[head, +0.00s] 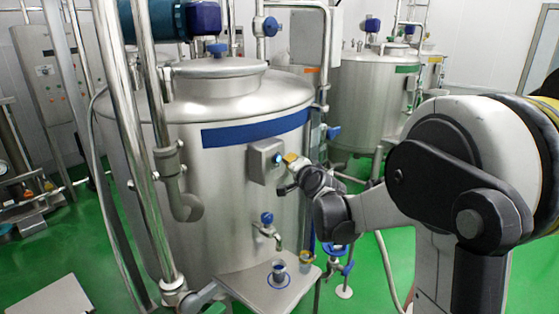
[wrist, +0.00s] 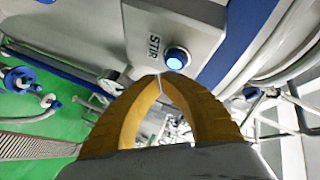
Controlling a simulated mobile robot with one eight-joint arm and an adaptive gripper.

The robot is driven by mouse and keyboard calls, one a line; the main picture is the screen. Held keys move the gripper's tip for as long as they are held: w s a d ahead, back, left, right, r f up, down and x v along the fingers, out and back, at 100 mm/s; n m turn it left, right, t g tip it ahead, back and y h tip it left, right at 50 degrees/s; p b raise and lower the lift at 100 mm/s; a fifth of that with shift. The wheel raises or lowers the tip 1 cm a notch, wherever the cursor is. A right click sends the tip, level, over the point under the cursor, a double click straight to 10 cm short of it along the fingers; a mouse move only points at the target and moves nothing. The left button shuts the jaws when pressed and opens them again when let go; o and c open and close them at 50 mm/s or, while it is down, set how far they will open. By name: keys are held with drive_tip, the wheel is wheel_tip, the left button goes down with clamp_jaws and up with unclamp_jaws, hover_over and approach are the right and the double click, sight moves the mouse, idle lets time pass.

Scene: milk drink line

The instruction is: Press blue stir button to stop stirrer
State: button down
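The round blue stir button (wrist: 176,59) glows on a grey box (wrist: 192,25) labelled STIR in the wrist view. In the head view the box (head: 259,164) sits on the front of the near steel tank (head: 215,170), below its blue band. My gripper (wrist: 161,76) has yellow fingers whose tips meet, with nothing between them. The tips are just beside the button's lower left edge in the wrist view. In the head view my gripper (head: 287,158) is right at the button; whether it touches is unclear. The stirrer inside the tank is hidden.
A blue-handled tap (head: 267,226) is below the box, over a small steel shelf (head: 255,292) holding a cup (head: 278,270). Pipes run up the tank's left front. Another tank (head: 372,95) stands behind. Green floor (head: 371,265) is open to the right.

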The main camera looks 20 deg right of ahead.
drive_tip(key=shift+w+a, duration=0.2)
drive_tip(key=shift+w, duration=0.1)
drive_tip(key=shift+w+a, duration=0.25)
drive_tip(key=shift+w, duration=0.15)
idle(0.7)
drive_tip(key=shift+s+d, duration=0.45)
drive_tip(key=shift+s, duration=0.35)
drive_tip(key=s+d, duration=0.3)
drive_tip(key=s, duration=0.2)
idle(0.3)
